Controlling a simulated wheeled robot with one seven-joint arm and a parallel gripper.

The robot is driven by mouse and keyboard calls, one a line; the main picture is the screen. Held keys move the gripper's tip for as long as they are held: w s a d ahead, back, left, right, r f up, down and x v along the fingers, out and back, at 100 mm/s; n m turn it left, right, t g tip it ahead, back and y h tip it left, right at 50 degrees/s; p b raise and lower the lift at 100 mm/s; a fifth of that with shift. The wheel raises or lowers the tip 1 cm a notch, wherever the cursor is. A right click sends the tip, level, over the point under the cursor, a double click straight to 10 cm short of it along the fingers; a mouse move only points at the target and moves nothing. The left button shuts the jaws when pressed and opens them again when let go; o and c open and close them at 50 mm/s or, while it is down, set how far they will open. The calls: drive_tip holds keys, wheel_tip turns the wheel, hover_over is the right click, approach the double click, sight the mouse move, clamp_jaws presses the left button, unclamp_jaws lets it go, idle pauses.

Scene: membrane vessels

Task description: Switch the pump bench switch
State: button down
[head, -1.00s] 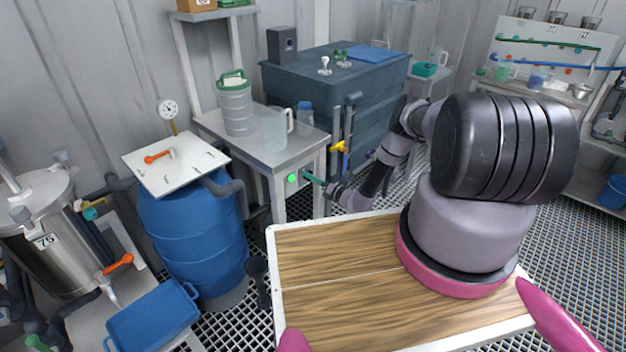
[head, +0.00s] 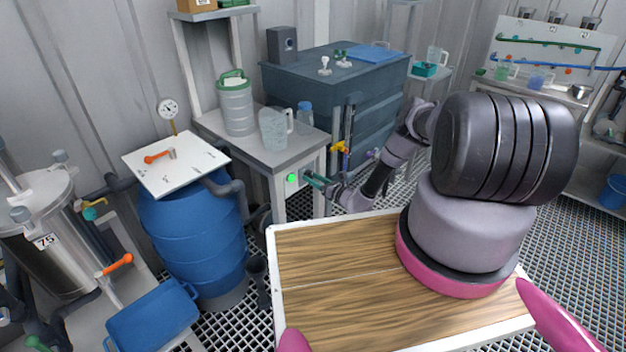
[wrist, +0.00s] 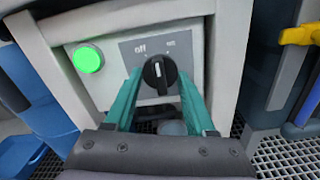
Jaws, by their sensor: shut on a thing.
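The pump bench switch is a black rotary knob (wrist: 160,75) on a grey plate marked "off" at left and "on" at right. A white mark on the knob points roughly up; I cannot tell exactly which label it meets. My gripper (wrist: 159,74) has its teal fingers on both sides of the knob, shut on it. In the head view my gripper (head: 307,177) is at the front of the pump bench (head: 285,158), and the knob is hidden there. A green lamp (wrist: 88,60) is lit left of the switch; it also shows in the head view (head: 292,178).
Yellow-handled pipework (wrist: 297,36) rises close to the right of the switch.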

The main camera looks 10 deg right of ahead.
drive_tip(key=n, duration=0.5)
drive_tip(key=shift+d+n, duration=0.1)
drive_tip(key=shift+n, duration=0.3)
drive_tip(key=shift+f, duration=0.1)
idle(0.3)
drive_tip(key=shift+c, duration=1.1)
unclamp_jaws()
drive_tip(key=v, duration=1.1)
